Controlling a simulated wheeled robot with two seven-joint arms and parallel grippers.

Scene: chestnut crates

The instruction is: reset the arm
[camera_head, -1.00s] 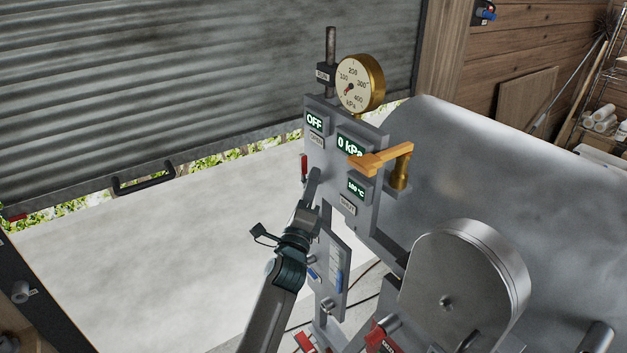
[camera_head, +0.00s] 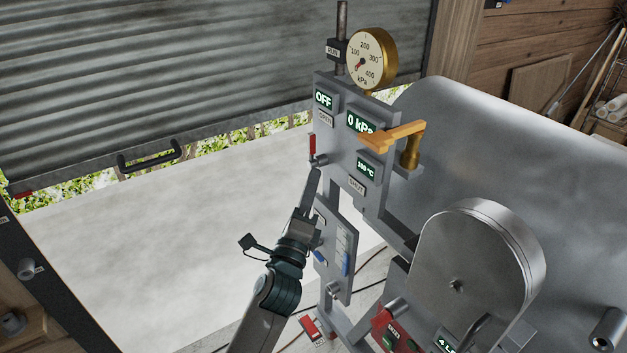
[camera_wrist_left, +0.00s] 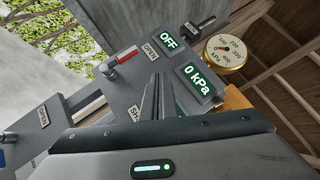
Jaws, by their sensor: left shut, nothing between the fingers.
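My left gripper (camera_head: 315,175) is shut and empty, in front of the lower left part of the grey control panel (camera_head: 338,148). In the left wrist view its closed fingers (camera_wrist_left: 158,82) point at the panel, between the OPEN and SHUT labels. A small lever with a red handle (camera_head: 312,145) stands upright at the panel's left edge, just above the fingertips and apart from the gripper. It also shows in the left wrist view (camera_wrist_left: 122,57). I cannot tell whether the fingertips touch the panel. My right gripper is not in view.
The panel's displays read OFF (camera_head: 324,99) and 0 kPa (camera_head: 361,122). A round gauge (camera_head: 369,57) and an orange handle (camera_head: 395,136) project nearby. A big metal tank (camera_head: 520,160) fills the right.

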